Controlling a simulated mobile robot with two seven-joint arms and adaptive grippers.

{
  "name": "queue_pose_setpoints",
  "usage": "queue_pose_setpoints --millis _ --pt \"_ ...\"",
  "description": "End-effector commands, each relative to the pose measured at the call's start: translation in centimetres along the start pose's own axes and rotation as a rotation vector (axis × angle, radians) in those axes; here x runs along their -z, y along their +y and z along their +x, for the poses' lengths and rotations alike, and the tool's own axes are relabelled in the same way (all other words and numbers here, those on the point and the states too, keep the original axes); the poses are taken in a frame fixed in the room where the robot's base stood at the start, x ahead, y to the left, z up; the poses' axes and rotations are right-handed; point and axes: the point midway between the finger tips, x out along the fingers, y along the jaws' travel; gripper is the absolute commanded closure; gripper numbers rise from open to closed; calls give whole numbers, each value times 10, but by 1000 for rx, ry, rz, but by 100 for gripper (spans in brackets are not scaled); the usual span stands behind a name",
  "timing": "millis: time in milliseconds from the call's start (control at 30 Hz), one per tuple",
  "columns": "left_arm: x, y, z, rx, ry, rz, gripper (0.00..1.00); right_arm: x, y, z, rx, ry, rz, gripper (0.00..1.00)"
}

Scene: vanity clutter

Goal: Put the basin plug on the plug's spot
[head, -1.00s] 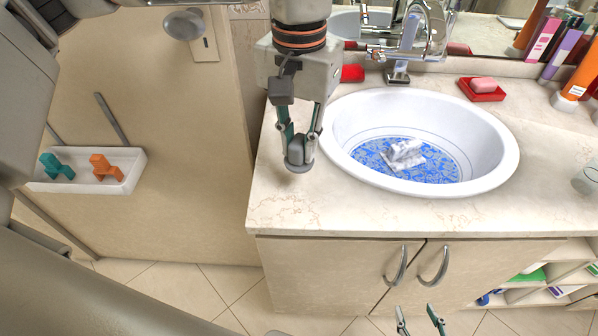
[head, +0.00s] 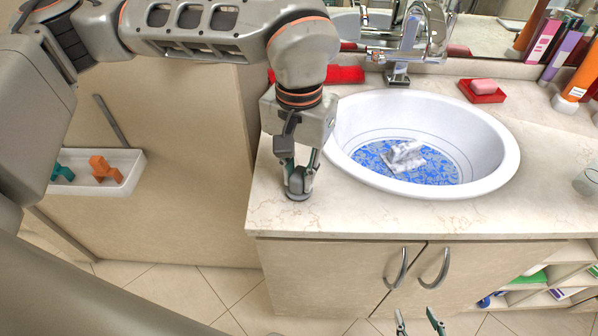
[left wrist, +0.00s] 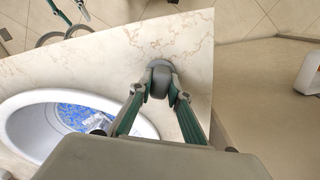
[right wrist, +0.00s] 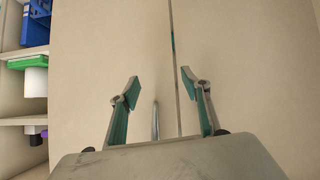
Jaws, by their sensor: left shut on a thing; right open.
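The basin plug (head: 298,195) is a dark grey disc with a knob, over the left front part of the counter, left of the basin. My left gripper (head: 299,182) points down and is shut on its knob. The left wrist view shows the plug (left wrist: 159,64) between the fingertips (left wrist: 160,90), close to the counter's edge. I cannot tell whether the disc touches the counter. No marked plug's spot can be made out. My right gripper (head: 421,317) is open and empty, low before the cabinet doors; its spread fingers show in the right wrist view (right wrist: 160,84).
The white basin (head: 497,165) holds a crumpled white cloth (head: 405,156) on a blue patterned bottom. Behind are the tap (head: 398,72) and a red soap dish (head: 482,92). Bottles (head: 578,70) stand at right. A white wall tray (head: 128,170) is at left. The counter's front is clear.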

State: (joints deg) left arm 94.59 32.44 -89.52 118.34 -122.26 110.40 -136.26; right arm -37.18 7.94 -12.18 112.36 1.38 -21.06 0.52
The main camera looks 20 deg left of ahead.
Motion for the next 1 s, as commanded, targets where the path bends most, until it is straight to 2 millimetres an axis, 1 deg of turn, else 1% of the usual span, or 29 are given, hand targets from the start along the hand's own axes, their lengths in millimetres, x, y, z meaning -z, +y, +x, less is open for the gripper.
queue_pose_setpoints --millis 33,67,100,133,433,567,667,1000 --pt "0 0 3 0 -1 0 100 -2 0 1 0 -1 0 53" --pt "0 0 3 0 -1 1 80 -2 0 1 0 -1 0 53" --pt "0 0 2 0 -1 0 70 -1 0 1 0 -1 0 53" --pt "0 0 2 0 -1 0 66 -1 0 1 0 -1 0 53" --pt "0 0 2 0 -1 0 66 -1 0 0 0 0 0 53" --pt "0 0 -5 0 1 0 66 2 0 -1 0 2 0 53" --pt "1 0 -18 0 4 0 66 2 0 0 0 3 0 53" --pt "1 0 -86 0 4 -1 66 4 1 -1 -1 4 -1 53"
